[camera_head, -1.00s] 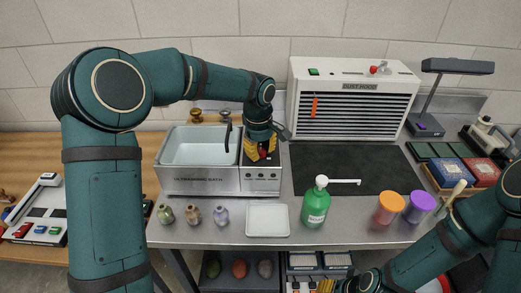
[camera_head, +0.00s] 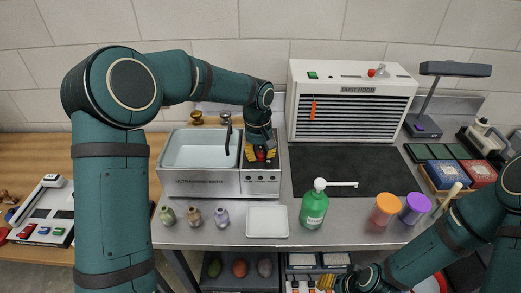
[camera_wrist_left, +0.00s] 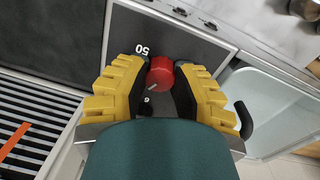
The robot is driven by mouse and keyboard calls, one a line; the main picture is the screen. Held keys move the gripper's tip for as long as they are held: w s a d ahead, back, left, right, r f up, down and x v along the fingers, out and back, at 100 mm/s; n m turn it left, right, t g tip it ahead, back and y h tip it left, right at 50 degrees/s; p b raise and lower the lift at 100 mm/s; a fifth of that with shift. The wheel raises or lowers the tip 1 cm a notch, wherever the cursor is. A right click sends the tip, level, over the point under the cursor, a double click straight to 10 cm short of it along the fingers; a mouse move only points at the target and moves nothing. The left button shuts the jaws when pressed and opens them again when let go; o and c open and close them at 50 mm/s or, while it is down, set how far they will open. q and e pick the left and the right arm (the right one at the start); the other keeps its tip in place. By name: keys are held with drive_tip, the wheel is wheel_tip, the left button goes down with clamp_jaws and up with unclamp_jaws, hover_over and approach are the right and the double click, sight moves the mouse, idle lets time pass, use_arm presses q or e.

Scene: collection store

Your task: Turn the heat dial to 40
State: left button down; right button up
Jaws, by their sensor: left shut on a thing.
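The heat dial is a small red knob (camera_wrist_left: 160,72) on the dark top of the ultrasonic bath's control block. My left gripper (camera_wrist_left: 161,75), with yellow and black fingers, is shut on the knob from above. The number 50 (camera_wrist_left: 142,49) is printed beside the knob, and another small mark is partly hidden near the fingers. A short pale line shows on the knob's near edge, but the exact setting cannot be read. The red knob also shows in the head view (camera_head: 261,155) between the fingers. My right gripper (camera_head: 368,281) is low at the bottom edge, its fingers unclear.
The bath's open basin (camera_head: 163,165) is left of the dial. A dust hood (camera_head: 350,100) stands behind to the right. A green pump bottle (camera_head: 314,207), white tray (camera_head: 267,233) and several small vases stand in front. The dark mat (camera_head: 350,172) is clear.

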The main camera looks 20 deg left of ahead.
sight(258, 152)
use_arm(q)
drive_tip(key=m+p, duration=0.1)
drive_tip(key=m, duration=0.1)
drive_tip(key=shift+r+m, duration=0.1)
drive_tip(key=shift+m, duration=0.3)
drive_tip(key=shift+m+p, duration=0.6)
drive_tip(key=shift+m, duration=1.2)
drive_tip(key=c, duration=0.7)
unclamp_jaws()
drive_tip(key=shift+w, duration=0.1)
drive_tip(key=r, duration=1.1)
drive_tip(key=shift+a+r, duration=0.35)
drive_tip(key=shift+r, duration=0.05)
